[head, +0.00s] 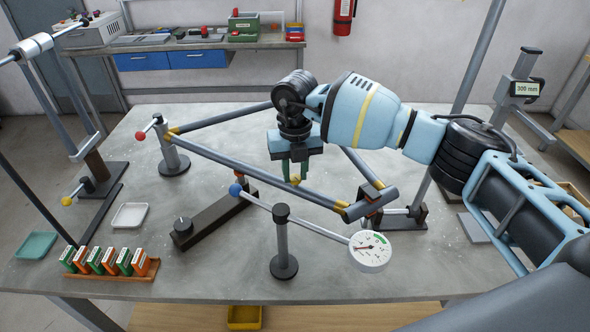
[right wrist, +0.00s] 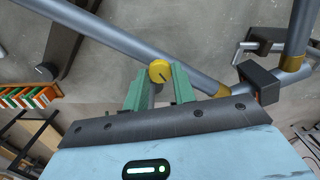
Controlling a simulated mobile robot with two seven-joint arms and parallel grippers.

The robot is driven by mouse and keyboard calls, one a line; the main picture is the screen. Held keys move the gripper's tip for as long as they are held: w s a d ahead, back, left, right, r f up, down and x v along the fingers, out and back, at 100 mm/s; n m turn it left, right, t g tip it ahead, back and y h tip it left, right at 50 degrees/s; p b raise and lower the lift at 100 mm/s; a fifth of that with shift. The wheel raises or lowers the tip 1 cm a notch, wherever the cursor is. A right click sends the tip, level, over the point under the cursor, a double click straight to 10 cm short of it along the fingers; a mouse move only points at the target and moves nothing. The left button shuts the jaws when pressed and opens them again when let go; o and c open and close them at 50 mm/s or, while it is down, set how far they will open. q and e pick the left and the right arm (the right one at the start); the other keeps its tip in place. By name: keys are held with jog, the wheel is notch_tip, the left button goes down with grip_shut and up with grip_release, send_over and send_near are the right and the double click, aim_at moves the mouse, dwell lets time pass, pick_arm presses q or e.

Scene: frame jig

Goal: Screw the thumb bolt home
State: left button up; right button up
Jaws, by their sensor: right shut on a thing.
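My right gripper (head: 295,176) reaches down over the middle of the bench, beside the long grey frame tube (head: 255,176). Its green fingers are shut on the thumb bolt (head: 295,181), whose small yellow head shows at the fingertips. In the right wrist view the yellow bolt head (right wrist: 160,71), with a dark mark on it, sits between the fingertips of the gripper (right wrist: 160,80), close against the tube (right wrist: 130,42). The bolt's shank is hidden, so I cannot tell how deep it sits. My left gripper is not in view.
A dial gauge (head: 370,251) and a post with a blue-knobbed lever (head: 281,240) stand in front of the frame. A dark bar (head: 213,220) lies left of them. A rack of orange and green pieces (head: 108,262) and two trays (head: 130,215) are at the left.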

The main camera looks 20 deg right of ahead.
aim_at(295, 177)
jog(key=shift+r+m, duration=0.25)
jog(key=shift+m, duration=0.25)
jog(key=o, duration=1)
jog(key=shift+f, duration=0.15)
notch_tip(295, 177, up, 8)
jog(key=shift+f, duration=0.1)
